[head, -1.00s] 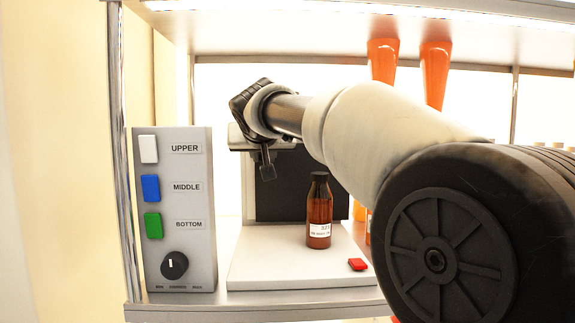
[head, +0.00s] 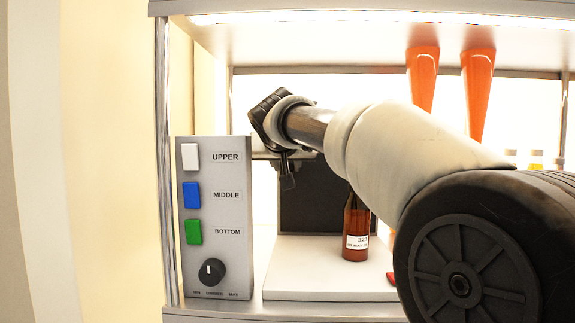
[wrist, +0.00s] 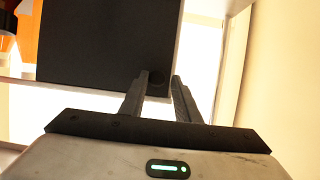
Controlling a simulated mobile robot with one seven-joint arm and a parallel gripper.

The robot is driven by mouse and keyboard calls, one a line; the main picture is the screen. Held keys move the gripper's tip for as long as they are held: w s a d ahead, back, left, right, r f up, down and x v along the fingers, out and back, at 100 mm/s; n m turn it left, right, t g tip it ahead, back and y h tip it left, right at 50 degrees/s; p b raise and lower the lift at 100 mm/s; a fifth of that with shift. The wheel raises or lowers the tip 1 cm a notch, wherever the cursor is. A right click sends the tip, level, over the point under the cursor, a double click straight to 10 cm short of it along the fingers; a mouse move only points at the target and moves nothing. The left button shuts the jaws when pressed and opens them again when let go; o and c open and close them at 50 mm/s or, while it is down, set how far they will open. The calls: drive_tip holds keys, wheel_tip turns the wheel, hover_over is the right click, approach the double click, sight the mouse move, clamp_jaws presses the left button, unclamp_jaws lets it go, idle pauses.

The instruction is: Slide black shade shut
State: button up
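The black shade (head: 310,208) is a flat dark panel upright behind the white base plate in the head view. Its right part is hidden by a brown bottle and my arm. My gripper (head: 288,182) is in front of the shade's upper left edge.
A grey control panel (head: 216,265) with white, blue and green buttons and a dial stands left. The brown bottle (head: 356,225) stands on the base plate (head: 305,283). Orange funnels (head: 423,75) hang from the upper shelf. A metal post (head: 163,190) stands left of the panel.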

wheel_tip(320, 180, up, 10)
drive_tip(key=p, duration=0.4)
idle(0.4)
drive_tip(key=s+d+f+g, duration=0.3)
drive_tip(key=s+d+f, duration=0.3)
drive_tip(key=s+f, duration=0.6)
drive_tip(key=s+d+f+g, duration=0.2)
drive_tip(key=s+d+f, duration=0.4)
drive_tip(key=s+f, duration=0.65)
drive_tip(key=s+d+f+g, duration=0.3)
drive_tip(key=s+d+f, duration=0.55)
drive_tip(key=s, duration=0.65)
wheel_tip(320, 180, up, 11)
drive_tip(key=a+p, duration=0.2)
drive_tip(key=p, duration=1.1)
drive_tip(key=shift+s+p, duration=0.25)
drive_tip(key=shift+p, duration=0.05)
